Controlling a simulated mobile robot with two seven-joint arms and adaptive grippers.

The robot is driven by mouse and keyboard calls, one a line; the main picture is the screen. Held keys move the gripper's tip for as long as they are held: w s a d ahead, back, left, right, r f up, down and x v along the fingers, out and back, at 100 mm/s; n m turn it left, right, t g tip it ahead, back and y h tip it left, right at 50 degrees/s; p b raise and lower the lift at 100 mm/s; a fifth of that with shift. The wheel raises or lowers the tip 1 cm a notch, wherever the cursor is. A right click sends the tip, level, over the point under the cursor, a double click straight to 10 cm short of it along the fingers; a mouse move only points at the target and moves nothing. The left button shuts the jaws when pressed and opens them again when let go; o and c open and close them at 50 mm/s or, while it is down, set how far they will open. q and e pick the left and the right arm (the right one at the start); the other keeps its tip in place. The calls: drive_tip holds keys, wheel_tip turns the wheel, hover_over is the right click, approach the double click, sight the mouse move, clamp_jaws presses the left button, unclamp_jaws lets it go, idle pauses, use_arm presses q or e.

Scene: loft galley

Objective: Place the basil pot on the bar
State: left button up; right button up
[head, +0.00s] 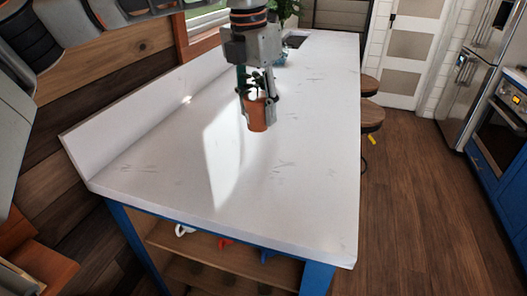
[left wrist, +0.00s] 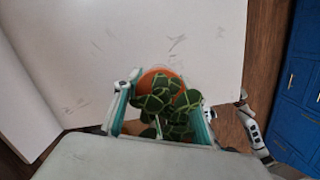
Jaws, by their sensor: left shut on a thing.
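The basil pot (head: 257,114) is an orange-brown pot with dark green leaves. My left gripper (head: 257,98) is shut on it, with a finger on each side, and holds it upright over the white bar top (head: 180,150). Whether the pot's base touches the bar or hangs just above it, I cannot tell. In the left wrist view, the pot's orange rim (left wrist: 152,74) and its patterned leaves (left wrist: 168,103) show between the two fingers.
The bar top around the pot is clear. A raised white ledge (head: 140,105) runs along its left side. Two stools (head: 371,116) stand at the right edge. Shelves below hold a white mug (head: 184,230) and red and blue items. Another plant (head: 285,10) stands at the far end.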

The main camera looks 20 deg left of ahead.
use_arm(q)
wheel_tip(320, 180, down, 13)
drive_tip(key=shift+r+p, duration=0.15)
drive_tip(key=shift+p, duration=0.15)
drive_tip(key=shift+f, duration=0.2)
drive_tip(key=o, duration=1.3)
drive_tip(key=shift+c, duration=0.2)
drive_tip(key=r, duration=0.4)
drive_tip(key=s+r, duration=0.1)
drive_tip(key=r, duration=0.3)
drive_tip(key=r+b, duration=0.1)
drive_tip(key=r, duration=0.3)
drive_tip(key=shift+s+a+r, duration=0.15)
drive_tip(key=shift+a, duration=0.15)
